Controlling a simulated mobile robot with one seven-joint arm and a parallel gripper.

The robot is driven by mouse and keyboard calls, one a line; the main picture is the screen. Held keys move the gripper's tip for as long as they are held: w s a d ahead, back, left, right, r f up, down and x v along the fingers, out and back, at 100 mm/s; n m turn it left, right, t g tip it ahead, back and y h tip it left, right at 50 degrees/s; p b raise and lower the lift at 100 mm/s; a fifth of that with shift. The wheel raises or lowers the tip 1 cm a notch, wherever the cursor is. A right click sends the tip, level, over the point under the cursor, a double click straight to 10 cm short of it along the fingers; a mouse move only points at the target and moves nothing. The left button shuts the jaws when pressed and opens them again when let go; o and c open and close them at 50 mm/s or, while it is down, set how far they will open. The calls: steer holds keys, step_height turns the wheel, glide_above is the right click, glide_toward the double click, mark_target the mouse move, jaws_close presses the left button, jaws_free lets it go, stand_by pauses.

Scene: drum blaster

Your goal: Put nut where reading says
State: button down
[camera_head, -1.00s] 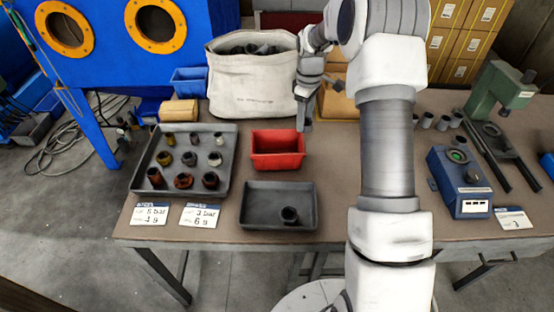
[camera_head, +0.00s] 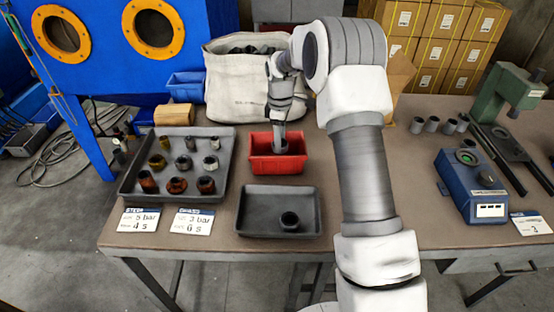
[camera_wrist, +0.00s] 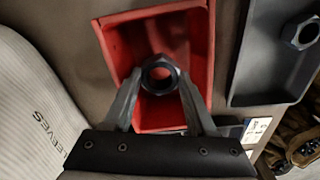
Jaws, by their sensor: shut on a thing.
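A dark hex nut (camera_wrist: 160,75) is held between the fingertips of my gripper (camera_wrist: 160,86) in the wrist view. My gripper (camera_head: 279,146) is over the red bin (camera_head: 262,165) in the head view, its fingers pointing down into the bin's opening. The red bin (camera_wrist: 112,50) looks empty below the nut. The grey tray (camera_head: 250,225) in front of it holds one dark nut (camera_head: 289,220). A blue gauge device (camera_head: 474,186) with a white display stands at the right; its reading is too small to make out.
A dark tray (camera_head: 215,192) with several nuts and fittings is at the left, behind two label cards (camera_head: 138,220). A white fabric bag (camera_head: 232,100) stands behind the red bin. A green press (camera_head: 505,95) is at the right.

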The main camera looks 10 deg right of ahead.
steer(key=shift+s+a+f, duration=0.1)
steer(key=shift+a+f, duration=0.25)
steer(key=shift+a, duration=0.15)
steer(key=shift+f+b, duration=1.6)
steer(key=shift+f, duration=0.3)
steer(key=shift+f, duration=0.1)
steer(key=shift+f, duration=0.3)
steer(key=c, duration=0.5)
jaws_free()
